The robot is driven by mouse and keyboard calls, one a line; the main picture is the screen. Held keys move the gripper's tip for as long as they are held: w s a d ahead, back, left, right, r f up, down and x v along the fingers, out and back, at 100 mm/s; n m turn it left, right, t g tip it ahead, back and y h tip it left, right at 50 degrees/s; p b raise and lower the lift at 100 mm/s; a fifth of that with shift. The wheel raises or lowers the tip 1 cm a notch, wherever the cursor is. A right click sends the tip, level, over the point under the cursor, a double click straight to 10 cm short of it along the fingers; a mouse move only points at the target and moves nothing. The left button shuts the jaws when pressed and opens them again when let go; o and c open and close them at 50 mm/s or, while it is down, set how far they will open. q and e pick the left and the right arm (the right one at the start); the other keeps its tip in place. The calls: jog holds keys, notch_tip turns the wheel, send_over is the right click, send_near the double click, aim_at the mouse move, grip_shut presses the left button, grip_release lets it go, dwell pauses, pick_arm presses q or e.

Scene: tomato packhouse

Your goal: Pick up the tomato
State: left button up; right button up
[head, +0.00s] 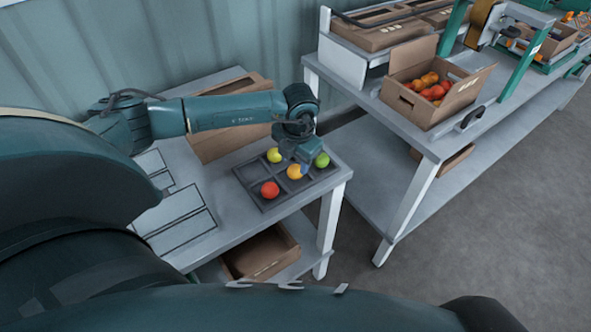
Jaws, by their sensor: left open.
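A dark compartment tray (249,180) on the grey table holds a red tomato (270,189) at the front left and an orange tomato (294,172) near the middle. A yellow-green tomato (274,155) sits at the back left, and a green tomato (322,160) at the right. My left gripper (304,168) is open and points down over the tray, close beside the orange tomato and left of the green one. Its fingers are small in the view, and whether they touch the orange tomato cannot be told. My right gripper is not in view.
A cardboard box (212,145) stands behind the tray, against the wall. Another box (262,252) lies on the shelf below. On the table at the right, an open carton (433,113) holds several red and orange tomatoes. Clear floor (440,250) lies at front right.

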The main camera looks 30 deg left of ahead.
aim_at(296, 168)
pick_arm(q)
jog(key=f, duration=0.2)
jog(key=w+f, duration=0.1)
jog(key=f, duration=0.1)
jog(key=shift+a+f+p, duration=0.15)
jog(key=shift+f+p, duration=0.05)
jog(key=shift+p, duration=0.15)
jog(key=c, duration=0.3)
jog(key=shift+r, duration=0.1)
jog(key=shift+c, duration=0.2)
